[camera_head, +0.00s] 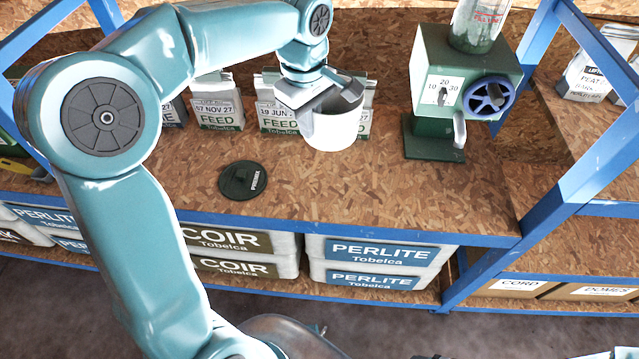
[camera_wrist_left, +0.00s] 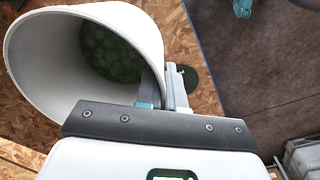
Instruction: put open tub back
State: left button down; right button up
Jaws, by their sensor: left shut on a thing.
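The open tub (camera_head: 336,132) is white and sits below my left gripper (camera_head: 322,92) in the head view, in front of the small feed packs. It looks roughly upright; I cannot tell whether its base touches the shelf. My left gripper is shut on the tub's wall near the rim. In the left wrist view the tub (camera_wrist_left: 148,35) shows its open mouth, with green granules at the bottom, beside the gripper fingers (camera_wrist_left: 172,90). A dark green round lid (camera_head: 243,180) lies flat on the shelf (camera_head: 340,190), left of the tub. My right gripper is not in view.
A green machine (camera_head: 462,75) with a dial and blue handwheel stands right of the tub. Feed packs (camera_head: 217,105) line the back. Blue shelf posts (camera_head: 575,170) stand at the right. Coir and perlite sacks (camera_head: 375,252) fill the lower shelf. The front shelf middle is clear.

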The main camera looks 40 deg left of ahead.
pick_arm(q)
notch_tip(320, 180, down, 20)
jog(key=shift+a+f+b, duration=0.1)
jog(key=shift+b, duration=0.75)
jog(key=c, duration=1.3)
grip_release()
jog(key=shift+o, duration=0.2)
